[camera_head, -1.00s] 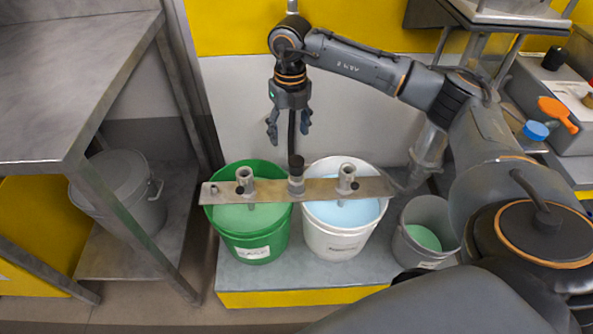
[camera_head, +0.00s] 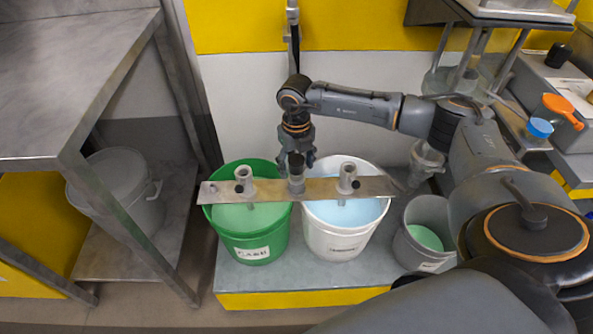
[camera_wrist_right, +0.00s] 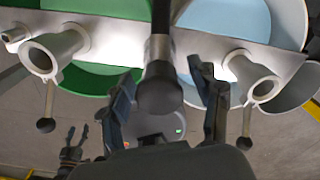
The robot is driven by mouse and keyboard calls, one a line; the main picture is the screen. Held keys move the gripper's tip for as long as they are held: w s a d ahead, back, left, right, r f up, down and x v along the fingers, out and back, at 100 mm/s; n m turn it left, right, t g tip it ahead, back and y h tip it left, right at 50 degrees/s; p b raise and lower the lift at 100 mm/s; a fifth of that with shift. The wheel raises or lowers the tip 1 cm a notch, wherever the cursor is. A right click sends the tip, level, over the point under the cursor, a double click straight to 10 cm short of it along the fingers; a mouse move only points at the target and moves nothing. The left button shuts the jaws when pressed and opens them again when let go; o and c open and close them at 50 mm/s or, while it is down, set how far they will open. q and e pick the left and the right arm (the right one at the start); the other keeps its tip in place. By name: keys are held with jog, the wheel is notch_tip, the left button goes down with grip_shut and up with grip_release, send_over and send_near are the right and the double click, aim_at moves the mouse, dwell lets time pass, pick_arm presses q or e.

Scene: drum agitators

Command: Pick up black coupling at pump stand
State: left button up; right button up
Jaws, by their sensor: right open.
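The black coupling (camera_head: 296,160) sits upright on the middle post of a metal bar across two buckets. My right gripper (camera_head: 297,157) points down from above, with its fingers around the coupling's top. In the right wrist view, the coupling (camera_wrist_right: 158,92) lies between the two spread fingers (camera_wrist_right: 168,98), with visible gaps on both sides. The right gripper is open and holds nothing. In that view a small dark gripper shape, likely my left gripper (camera_wrist_right: 74,143), shows at lower left, too small to judge. The left arm is not in the head view.
The metal bar (camera_head: 272,190) carries a clamp post on each side of the coupling. Below it stand a green bucket (camera_head: 240,239) and a white bucket (camera_head: 335,241). A grey bucket (camera_head: 405,249) stands right; a steel table (camera_head: 75,80) is left.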

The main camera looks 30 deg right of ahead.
aim_at(296, 157)
jog(key=shift+f, duration=0.3)
grip_shut()
jog(key=shift+r, duration=0.1)
jog(key=shift+w+r, duration=0.1)
jog(key=shift+r, duration=0.35)
notch_tip(296, 157, up, 2)
jog(key=shift+r+p, duration=0.25)
jog(key=shift+p, duration=0.05)
pick_arm(q)
jog(key=f, duration=0.1)
jog(key=s+f, duration=0.1)
jog(key=f, duration=0.1)
jog(key=s+f+p, duration=0.1)
jog(key=f, duration=0.1)
jog(key=shift+a, duration=0.15)
pick_arm(e)
jog(key=s+r, duration=0.9)
jog(key=s, duration=0.5)
jog(key=shift+d+r, duration=0.25)
